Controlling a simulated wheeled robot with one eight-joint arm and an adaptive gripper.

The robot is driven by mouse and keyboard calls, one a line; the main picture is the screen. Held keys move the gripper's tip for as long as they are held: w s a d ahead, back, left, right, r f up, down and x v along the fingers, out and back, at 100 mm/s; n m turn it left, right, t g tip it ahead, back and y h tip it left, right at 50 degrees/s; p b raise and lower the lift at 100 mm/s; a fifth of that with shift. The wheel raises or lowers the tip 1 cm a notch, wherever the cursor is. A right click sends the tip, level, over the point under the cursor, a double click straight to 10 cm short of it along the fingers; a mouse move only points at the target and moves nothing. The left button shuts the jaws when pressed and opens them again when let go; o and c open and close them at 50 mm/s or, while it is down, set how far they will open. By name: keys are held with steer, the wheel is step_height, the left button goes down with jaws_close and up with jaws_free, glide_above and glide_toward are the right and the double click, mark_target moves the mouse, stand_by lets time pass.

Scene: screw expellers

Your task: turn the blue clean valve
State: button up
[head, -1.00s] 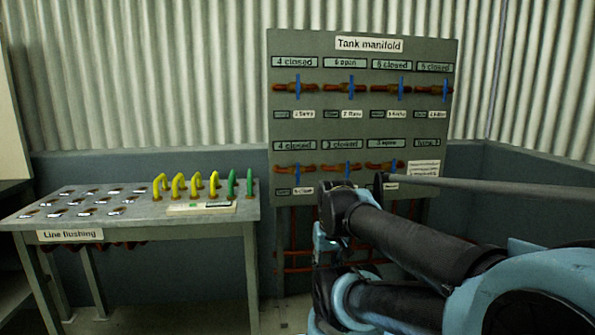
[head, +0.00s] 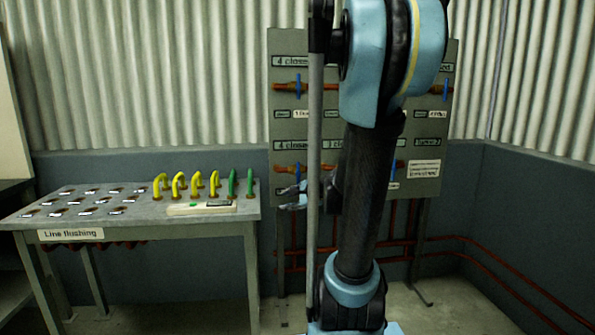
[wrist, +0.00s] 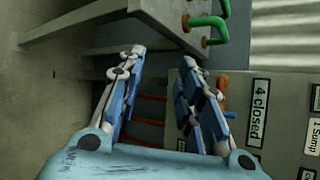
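The Tank manifold board (head: 285,135) stands at the back, with rust-coloured valves bearing blue handles. In the head view the upper left handle (head: 298,86), upper right handle (head: 446,89) and a lower handle (head: 393,167) show. My arm hides the middle of the board, and I cannot read which valve is named clean. My gripper (head: 287,198) is near the board's lower left, just below the lower left valve (head: 288,169). In the wrist view my gripper (wrist: 160,75) is open and empty, with an orange valve part (wrist: 222,84) partly behind its right finger.
The Line flushing table (head: 130,225) stands left of the board, with yellow hoses (head: 178,186) and green hoses (head: 249,183) on it. In the wrist view its edge and a green hose (wrist: 208,22) lie above my gripper. Red pipes (head: 480,250) run low along the wall.

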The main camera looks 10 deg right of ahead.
steer(key=w+d+r+m+t, duration=0.3)
steer(key=w+d+m+t, duration=0.15)
steer(key=w+m, duration=0.4)
steer(key=m+t+h, duration=0.3)
steer(key=m, duration=0.5)
glide_toward(298, 172)
steer(key=x, duration=0.3)
steer(key=r+x, duration=0.1)
steer(key=x, duration=0.3)
steer(key=r+x, duration=0.1)
steer(key=x, duration=0.3)
steer(key=shift+d+r, duration=0.15)
steer(key=shift+d, duration=0.05)
steer(key=shift+c, duration=0.4)
jaws_close()
